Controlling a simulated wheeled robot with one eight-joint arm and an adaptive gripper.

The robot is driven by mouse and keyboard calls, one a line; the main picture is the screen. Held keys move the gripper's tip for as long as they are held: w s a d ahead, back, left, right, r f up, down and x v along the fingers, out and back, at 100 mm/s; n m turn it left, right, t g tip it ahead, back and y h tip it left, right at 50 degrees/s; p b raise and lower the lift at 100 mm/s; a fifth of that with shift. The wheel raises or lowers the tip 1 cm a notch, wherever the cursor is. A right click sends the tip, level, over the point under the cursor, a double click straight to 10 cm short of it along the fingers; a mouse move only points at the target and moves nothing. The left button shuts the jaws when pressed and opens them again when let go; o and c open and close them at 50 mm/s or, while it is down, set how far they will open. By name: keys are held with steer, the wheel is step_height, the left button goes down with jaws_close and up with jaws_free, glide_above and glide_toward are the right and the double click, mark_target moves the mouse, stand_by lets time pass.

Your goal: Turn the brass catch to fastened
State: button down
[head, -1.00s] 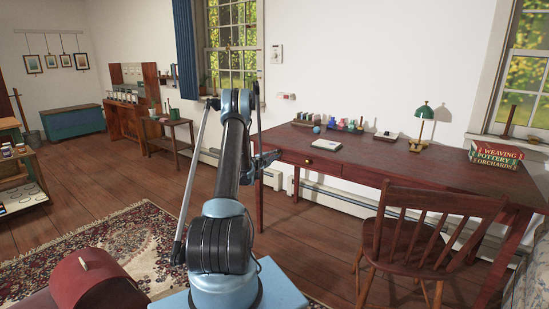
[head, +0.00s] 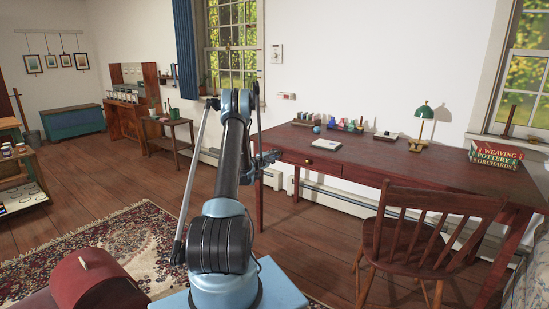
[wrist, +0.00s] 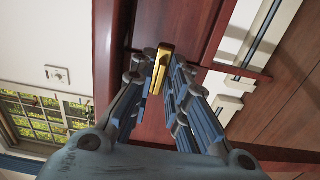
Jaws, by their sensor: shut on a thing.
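The brass catch (wrist: 162,66) is a short gold bar in the wrist view, against dark red wood. It runs nearly up and down in that picture, its upper end leaning a little right. My gripper (wrist: 160,77) has its fingertips closed on either side of the bar. In the head view my gripper (head: 268,158) is small, at the left end of the desk (head: 430,174). The catch cannot be made out there.
A brass knob (head: 308,161) is on the desk's front, right of my gripper. A wooden chair (head: 430,222) stands before the desk. A white baseboard heater (head: 345,198) runs along the wall behind. A patterned rug (head: 150,235) lies on the floor at left.

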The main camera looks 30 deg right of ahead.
steer(key=c, duration=1.8)
jaws_free()
steer(key=shift+f, duration=0.15)
steer(key=shift+o, duration=0.2)
steer(key=v, duration=1.2)
